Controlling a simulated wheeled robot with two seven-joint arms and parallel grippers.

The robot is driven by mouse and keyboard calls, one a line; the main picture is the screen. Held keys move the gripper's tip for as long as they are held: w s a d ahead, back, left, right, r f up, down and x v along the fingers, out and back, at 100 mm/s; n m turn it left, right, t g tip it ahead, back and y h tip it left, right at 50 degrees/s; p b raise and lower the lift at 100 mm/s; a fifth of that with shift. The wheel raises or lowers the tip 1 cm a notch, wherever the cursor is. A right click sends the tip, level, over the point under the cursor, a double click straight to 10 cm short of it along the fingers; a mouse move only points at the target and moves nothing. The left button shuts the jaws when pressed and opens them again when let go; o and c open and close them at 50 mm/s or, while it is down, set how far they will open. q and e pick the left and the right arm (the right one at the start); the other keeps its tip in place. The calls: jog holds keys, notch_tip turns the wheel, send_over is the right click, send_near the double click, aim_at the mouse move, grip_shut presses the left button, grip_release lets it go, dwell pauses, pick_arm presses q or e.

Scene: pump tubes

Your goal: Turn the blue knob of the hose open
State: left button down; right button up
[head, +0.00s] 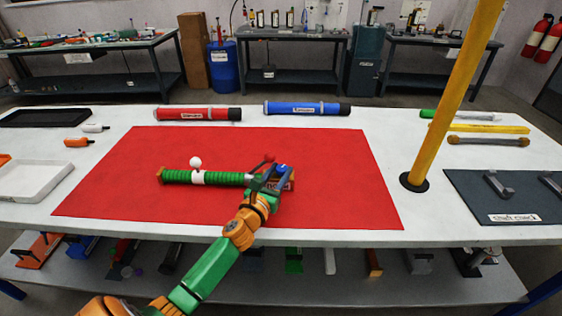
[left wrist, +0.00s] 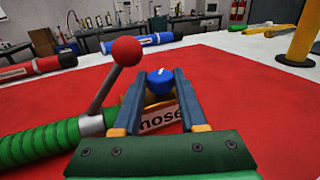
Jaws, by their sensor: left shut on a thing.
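The hose (head: 225,178) lies on the red mat (head: 330,200). It has a green ribbed body, a white band, and a lever with a red ball (head: 269,158). At its right end is the blue knob (head: 281,168), next to a label partly reading "hose". My left gripper (head: 270,176) is over this right end, its fingers around the blue knob and shut on it. In the left wrist view the blue knob (left wrist: 160,80) shows between the two fingertips, and the red ball (left wrist: 127,51) stands to their left. My right gripper is not in view.
A red tube (head: 198,114) and a blue tube (head: 305,108) lie behind the mat. A yellow post (head: 445,110) stands to the right of the mat. A white tray (head: 35,180) is at the left. The mat is clear around the hose.

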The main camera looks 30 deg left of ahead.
pick_arm(q)
jog(key=shift+a+m+h, duration=0.15)
jog(key=shift+m+h, duration=0.45)
jog(key=shift+h, duration=0.35)
jog(key=shift+a+m+h, duration=0.1)
jog(key=shift+m+h, duration=0.5)
jog(key=shift+h, duration=0.65)
jog(key=shift+c, duration=2.2)
grip_release()
jog(key=shift+f, duration=0.1)
